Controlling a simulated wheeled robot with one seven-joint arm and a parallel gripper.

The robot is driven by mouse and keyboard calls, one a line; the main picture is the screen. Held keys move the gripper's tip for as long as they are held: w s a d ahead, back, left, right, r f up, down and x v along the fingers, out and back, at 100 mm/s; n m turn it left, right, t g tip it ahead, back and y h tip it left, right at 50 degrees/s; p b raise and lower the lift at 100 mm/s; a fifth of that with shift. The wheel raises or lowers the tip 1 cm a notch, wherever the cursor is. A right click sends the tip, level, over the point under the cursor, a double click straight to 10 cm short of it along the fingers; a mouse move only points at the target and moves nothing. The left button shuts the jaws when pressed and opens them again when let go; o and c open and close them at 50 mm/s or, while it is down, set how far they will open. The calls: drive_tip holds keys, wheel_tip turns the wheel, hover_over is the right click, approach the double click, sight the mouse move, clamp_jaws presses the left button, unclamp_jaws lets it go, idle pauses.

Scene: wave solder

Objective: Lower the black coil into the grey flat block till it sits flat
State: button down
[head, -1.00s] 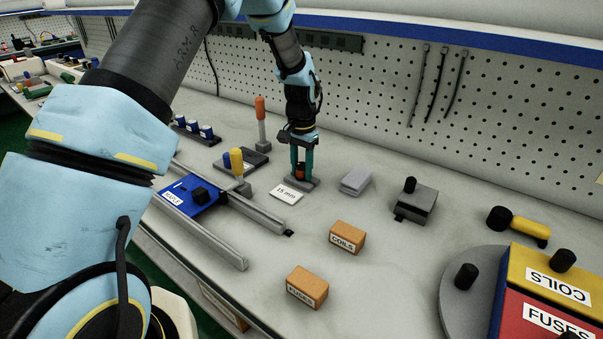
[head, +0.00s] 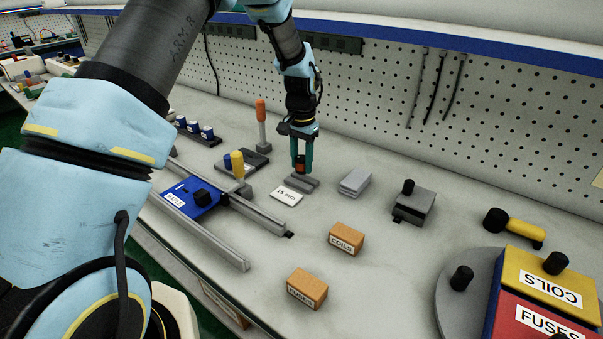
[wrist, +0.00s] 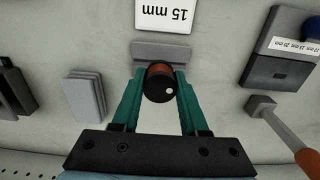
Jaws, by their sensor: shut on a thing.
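The black coil (wrist: 158,88), a short cylinder with a copper-orange band, is between the fingers of my gripper (wrist: 158,80) in the wrist view. In the head view the coil (head: 300,160) shows as a small orange and dark patch. My gripper (head: 301,167) is shut on it, pointing down. The grey flat block (head: 304,183) lies on the bench just below the fingertips. In the wrist view the block (wrist: 160,50) shows beyond the coil, which overlaps its near edge in the picture. The coil appears above the block; its underside is hidden.
A white "15 mm" card (head: 286,194) lies beside the block. Grey stacked plates (head: 355,182) and a dark-knobbed grey fixture (head: 414,204) stand to the right. An orange-handled tool (head: 261,122) stands upright at left.

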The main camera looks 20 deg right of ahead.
sight(302, 158)
drive_tip(key=shift+r+p, duration=1.15)
drive_tip(key=shift+r, duration=0.8)
